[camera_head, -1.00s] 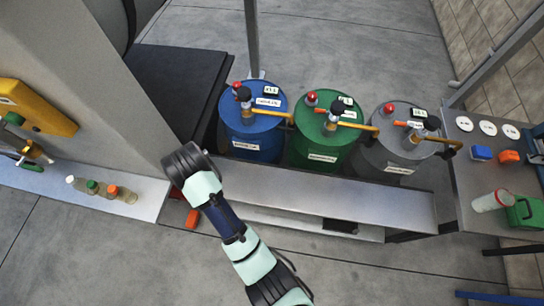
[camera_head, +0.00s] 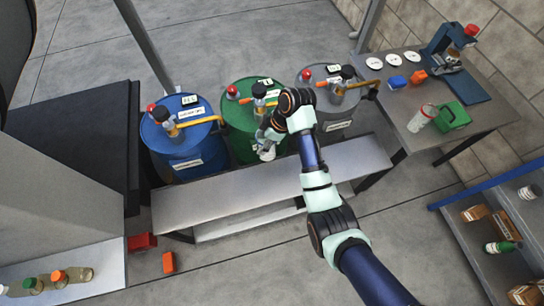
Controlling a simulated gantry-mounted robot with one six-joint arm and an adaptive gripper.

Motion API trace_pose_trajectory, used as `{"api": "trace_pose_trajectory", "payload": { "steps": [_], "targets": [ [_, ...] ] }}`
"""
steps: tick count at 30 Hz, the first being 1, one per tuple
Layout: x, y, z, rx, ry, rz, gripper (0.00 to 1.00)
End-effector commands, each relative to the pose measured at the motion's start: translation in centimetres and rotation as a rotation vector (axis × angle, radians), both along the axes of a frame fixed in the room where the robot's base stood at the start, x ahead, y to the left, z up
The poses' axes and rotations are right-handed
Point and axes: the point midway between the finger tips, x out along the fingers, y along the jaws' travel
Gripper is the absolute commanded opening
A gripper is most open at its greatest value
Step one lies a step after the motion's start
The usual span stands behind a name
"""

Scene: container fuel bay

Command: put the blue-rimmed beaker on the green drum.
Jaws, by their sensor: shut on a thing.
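The green drum (camera_head: 236,120) stands between the blue drum and the grey drum, behind the metal bench. My gripper (camera_head: 266,145) is at the front right of the green drum, in front of its side in this view. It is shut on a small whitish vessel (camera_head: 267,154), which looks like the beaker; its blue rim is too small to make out. The arm hides the right part of the green drum. I cannot tell whether the vessel touches the drum or the bench. A pump with an orange handle (camera_head: 270,95) and a red cap (camera_head: 232,91) stand on the drum's top.
The blue drum (camera_head: 180,145) is at left and the grey drum (camera_head: 338,112) at right, both with pumps on top. The metal bench (camera_head: 215,195) runs in front. A table (camera_head: 460,125) at right holds a green can (camera_head: 453,116) and a red-capped jar (camera_head: 423,118).

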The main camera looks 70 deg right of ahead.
Motion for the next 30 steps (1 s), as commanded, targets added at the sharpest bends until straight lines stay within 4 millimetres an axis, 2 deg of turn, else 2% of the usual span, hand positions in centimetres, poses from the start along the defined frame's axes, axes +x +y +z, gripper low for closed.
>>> {"api": "trace_pose_trajectory", "payload": {
  "steps": [3,9,11,18,22,26,30],
  "targets": [
    [-1.7,-1.4,-0.3,0.001,0.000,0.011,0.28],
    [-2.0,-1.6,-1.0,0.001,0.001,0.019,0.28],
    [-2.0,-1.6,-2.2,0.002,0.002,0.017,0.28],
    [-2.0,-1.5,-10.1,0.003,0.004,0.016,0.28],
    [-2.0,-1.6,-13.8,0.002,0.003,0.016,0.28],
    [-2.0,-1.6,-15.8,0.000,0.001,0.017,0.28],
    [-1.9,-1.6,-16.1,-0.001,0.000,0.017,0.28]
  ]
}}
